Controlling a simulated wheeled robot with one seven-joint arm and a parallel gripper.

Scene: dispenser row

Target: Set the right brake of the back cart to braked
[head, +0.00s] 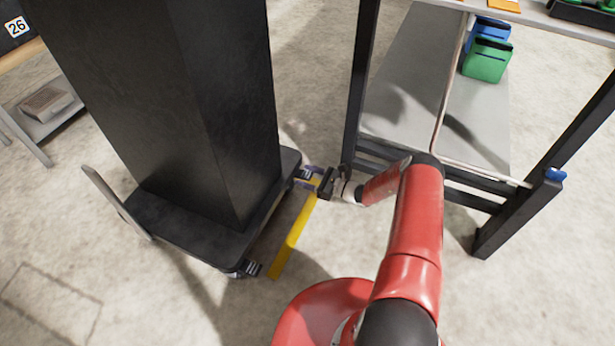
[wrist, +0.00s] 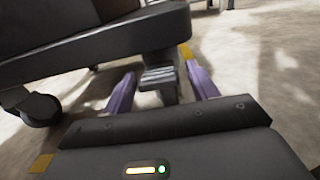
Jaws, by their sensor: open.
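The cart (head: 175,232) is a low dark platform on casters carrying a tall black block, at the left of the head view. My gripper (head: 308,177) is low beside the cart's far right corner. In the wrist view a grey ridged brake pedal (wrist: 158,78) sticks out from under the cart deck (wrist: 100,38). The purple fingers of my gripper (wrist: 162,88) are apart, one on each side of the pedal. I cannot tell whether they touch it. A second caster pedal (head: 250,268) shows at the near corner. The far pedal's brake setting is unclear.
A yellow floor strip (head: 292,240) runs along the cart's right side. A dark-framed rack (head: 355,110) with a grey shelf stands to the right of my gripper. A cart wheel (wrist: 38,109) shows at left in the wrist view. Bare floor lies in front.

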